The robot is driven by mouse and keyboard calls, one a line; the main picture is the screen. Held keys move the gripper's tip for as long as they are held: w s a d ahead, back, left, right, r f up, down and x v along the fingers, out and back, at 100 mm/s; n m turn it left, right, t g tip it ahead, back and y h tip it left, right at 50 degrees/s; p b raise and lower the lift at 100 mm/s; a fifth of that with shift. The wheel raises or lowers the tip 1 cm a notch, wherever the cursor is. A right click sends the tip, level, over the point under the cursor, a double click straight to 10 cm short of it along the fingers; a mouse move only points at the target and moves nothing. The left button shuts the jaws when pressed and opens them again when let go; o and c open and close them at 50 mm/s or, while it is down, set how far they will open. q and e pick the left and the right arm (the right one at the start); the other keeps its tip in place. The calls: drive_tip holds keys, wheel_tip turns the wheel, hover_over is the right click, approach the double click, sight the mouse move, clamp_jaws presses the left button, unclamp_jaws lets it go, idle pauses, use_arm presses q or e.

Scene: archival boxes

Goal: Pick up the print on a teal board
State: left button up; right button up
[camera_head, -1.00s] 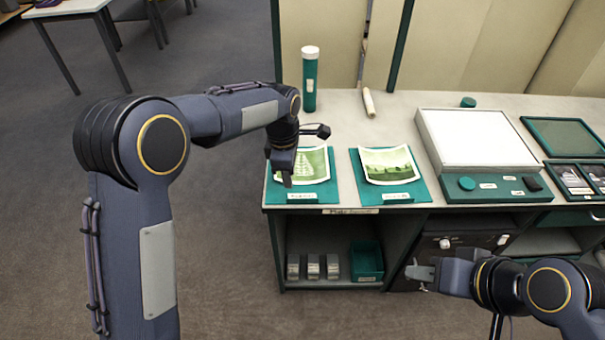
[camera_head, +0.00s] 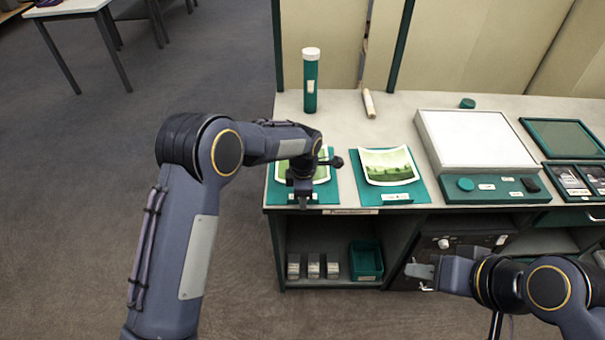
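Two green landscape prints lie on teal boards near the counter's front edge. The left print (camera_head: 322,172) on its teal board (camera_head: 274,190) is largely covered by my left arm. My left gripper (camera_head: 303,204) points down over the front edge of that board; I cannot tell whether it touches the board or its fingers are apart. The right print (camera_head: 388,166) on its teal board (camera_head: 421,190) is in full view, with nothing over it. My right gripper (camera_head: 420,272) is in front of the counter, below its top, with no object visible in it.
A teal tube with a white cap (camera_head: 311,82) and a rolled paper (camera_head: 369,103) stand and lie behind the boards. A white light panel (camera_head: 475,140) is to the right. The shelf below holds a teal bin (camera_head: 366,262) and small grey boxes (camera_head: 313,268).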

use_arm(q)
clamp_jaws()
drive_tip(key=shift+r, duration=0.1)
